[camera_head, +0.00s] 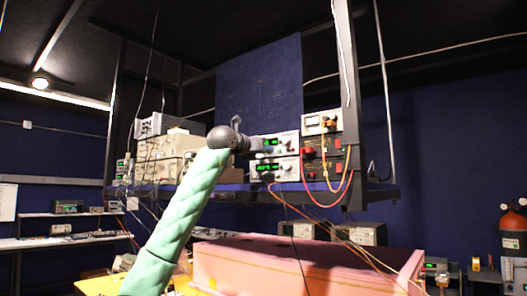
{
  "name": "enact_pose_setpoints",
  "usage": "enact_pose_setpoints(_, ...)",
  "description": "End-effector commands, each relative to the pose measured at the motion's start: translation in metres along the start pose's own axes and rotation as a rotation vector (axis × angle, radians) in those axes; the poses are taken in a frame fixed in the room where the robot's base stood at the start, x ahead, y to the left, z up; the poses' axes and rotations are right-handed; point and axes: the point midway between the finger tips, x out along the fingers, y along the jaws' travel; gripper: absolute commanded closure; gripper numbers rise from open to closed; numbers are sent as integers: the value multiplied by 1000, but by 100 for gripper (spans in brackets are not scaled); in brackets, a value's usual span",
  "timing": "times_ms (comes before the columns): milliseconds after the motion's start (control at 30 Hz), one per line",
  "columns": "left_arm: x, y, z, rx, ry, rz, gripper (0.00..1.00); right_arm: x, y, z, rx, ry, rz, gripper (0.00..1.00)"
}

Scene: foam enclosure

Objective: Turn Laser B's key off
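My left arm, in a pale green sleeve, rises from the bottom to a dark wrist at shelf height. My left gripper (255,145) is small here and sits in front of the left side of the upper of two stacked white instruments. I cannot tell whether its fingers are open or touching anything. The upper instrument (289,143) and the lower instrument (287,173) have lit green displays and knobs. No key or Laser B label can be made out; the gripper hides part of the upper panel. My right gripper is out of view.
A raised shelf (300,192) carries the instruments. Red and orange cables (328,182) hang in front at the right. More boxed instruments (160,150) stand at the left. A pink foam enclosure (290,265) lies below.

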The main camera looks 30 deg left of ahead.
Motion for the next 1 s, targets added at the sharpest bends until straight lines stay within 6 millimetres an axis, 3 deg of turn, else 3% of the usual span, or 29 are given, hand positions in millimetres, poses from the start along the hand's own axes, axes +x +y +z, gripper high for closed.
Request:
enact_pose_setpoints(233, -10, 0, -2, 1, -1, 0, 73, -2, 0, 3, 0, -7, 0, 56)
enact_pose_setpoints(300, -18, 1, -2, 0, 0, 1, 73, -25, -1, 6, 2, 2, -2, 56)
enact_pose_setpoints(400, -29, 0, -2, 1, -2, 1, 73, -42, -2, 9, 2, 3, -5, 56)
enact_pose_setpoints(700, -70, 1, -2, 0, 0, 1, 73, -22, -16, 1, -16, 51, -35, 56)
enact_pose_setpoints(1000, -78, 0, 0, 0, 0, 0, 73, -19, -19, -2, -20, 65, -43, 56)
